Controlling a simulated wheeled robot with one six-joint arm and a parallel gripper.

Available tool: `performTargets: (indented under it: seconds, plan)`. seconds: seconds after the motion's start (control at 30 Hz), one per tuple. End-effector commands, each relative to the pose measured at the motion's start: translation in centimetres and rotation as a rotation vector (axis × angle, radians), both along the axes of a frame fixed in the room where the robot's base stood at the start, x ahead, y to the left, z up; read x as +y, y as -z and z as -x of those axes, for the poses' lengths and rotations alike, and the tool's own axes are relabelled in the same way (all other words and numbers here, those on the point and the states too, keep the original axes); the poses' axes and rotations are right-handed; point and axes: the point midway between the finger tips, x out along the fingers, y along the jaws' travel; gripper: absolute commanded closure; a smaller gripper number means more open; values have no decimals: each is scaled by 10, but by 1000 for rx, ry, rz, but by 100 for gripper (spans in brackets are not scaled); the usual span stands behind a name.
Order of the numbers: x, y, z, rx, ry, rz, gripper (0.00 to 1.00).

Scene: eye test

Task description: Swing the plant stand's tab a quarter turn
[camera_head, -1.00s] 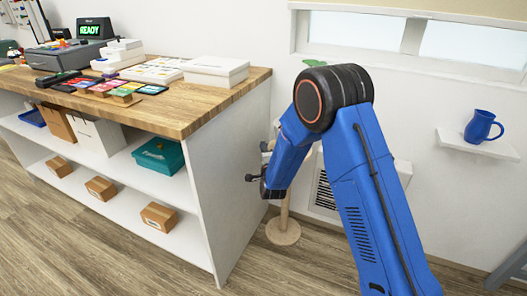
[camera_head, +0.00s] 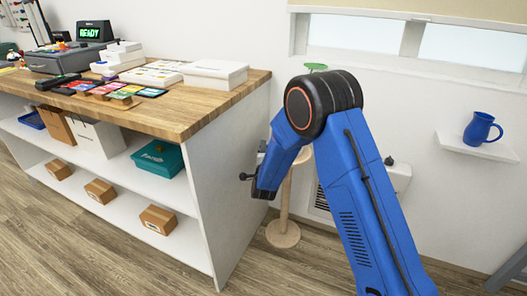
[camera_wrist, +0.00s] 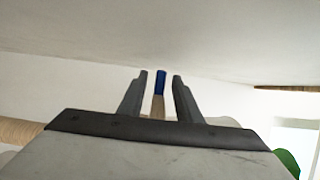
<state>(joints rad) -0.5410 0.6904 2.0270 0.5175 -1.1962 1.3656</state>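The plant stand (camera_head: 284,205) is a pale wooden post on a round foot, standing on the floor right of the counter. My blue arm hides much of its upper part. A green leaf (camera_head: 316,67) shows above my arm's elbow. In the wrist view, a blue-ended tab (camera_wrist: 160,82) with a wood-coloured lower part shows between the two fingers of my gripper (camera_wrist: 162,75). The fingers are apart, with a visible gap on each side of the tab. In the head view my gripper is by the post, partly hidden, and the tab cannot be made out.
The white-sided counter (camera_head: 228,185) stands close left of my gripper. Boxes and cards lie on its wooden top. A wall shelf (camera_head: 470,146) holds a blue mug (camera_head: 482,127) on the right. A vent (camera_head: 321,200) is low on the wall behind. Floor in front is clear.

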Motion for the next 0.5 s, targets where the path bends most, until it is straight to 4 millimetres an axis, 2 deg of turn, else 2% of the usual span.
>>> performTargets:
  seconds: [0.13, 0.23, 0.5]
  plan:
    - [0, 0, 5, 0, -1, 0, 69]
    - [0, -1, 16, 0, -2, 0, 69]
    - [-3, 0, 67, 1, -2, 0, 69]
